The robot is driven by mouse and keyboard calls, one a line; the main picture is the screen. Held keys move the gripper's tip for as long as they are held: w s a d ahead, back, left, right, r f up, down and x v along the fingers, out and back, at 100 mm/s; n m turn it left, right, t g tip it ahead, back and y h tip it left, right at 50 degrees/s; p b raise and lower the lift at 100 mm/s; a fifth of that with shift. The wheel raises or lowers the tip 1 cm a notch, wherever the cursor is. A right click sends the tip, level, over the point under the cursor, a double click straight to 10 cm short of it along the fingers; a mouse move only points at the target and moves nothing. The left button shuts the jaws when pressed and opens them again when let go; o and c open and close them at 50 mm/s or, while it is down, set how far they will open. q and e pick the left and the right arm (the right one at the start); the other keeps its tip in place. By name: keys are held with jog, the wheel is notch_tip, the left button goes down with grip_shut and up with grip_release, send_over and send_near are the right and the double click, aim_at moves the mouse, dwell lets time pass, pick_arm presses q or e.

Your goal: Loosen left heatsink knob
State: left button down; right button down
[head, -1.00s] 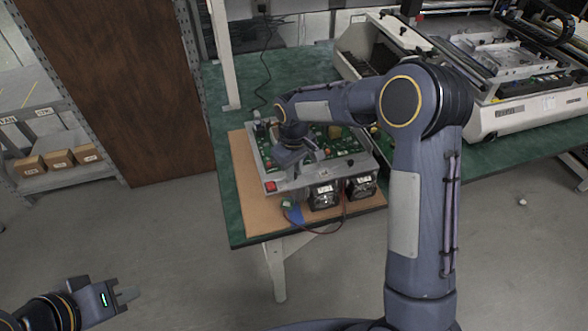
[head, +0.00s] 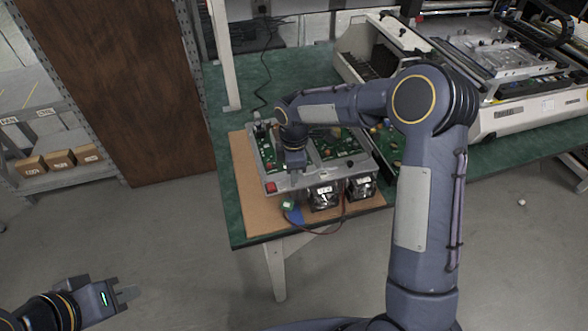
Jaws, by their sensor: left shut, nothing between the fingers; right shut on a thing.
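A grey metal test fixture (head: 266,158) with green circuit boards (head: 340,146) sits on a brown board on the green table. Two dark heatsink blocks with fans (head: 324,198) are at its front edge. My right gripper (head: 297,178) points down at the front rail of the fixture, above the left fan block. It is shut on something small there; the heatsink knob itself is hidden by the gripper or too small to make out. My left gripper (head: 126,294) is shut and empty, low at the bottom left, far from the fixture.
The brown board (head: 240,190) lies on the green table (head: 228,215). A red switch (head: 271,187) and a cable are at the fixture's front left. A large white machine (head: 530,110) stands at the right. A shelf with small boxes (head: 60,160) is at the left.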

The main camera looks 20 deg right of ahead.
jog(key=n+p, duration=0.1)
jog(key=n, duration=0.4)
jog(key=shift+n, duration=0.3)
jog(key=n+p, duration=0.1)
jog(key=n, duration=0.5)
jog(key=shift+p, duration=0.35)
jog(key=n+p, duration=0.2)
jog(key=n, duration=0.4)
jog(key=shift+n, duration=0.3)
jog(key=shift+n+p, duration=0.6)
jog(key=shift+n, duration=1.7)
jog(key=shift+f, duration=0.1)
jog(key=c, duration=1.4)
grip_release()
jog(key=shift+o, duration=0.2)
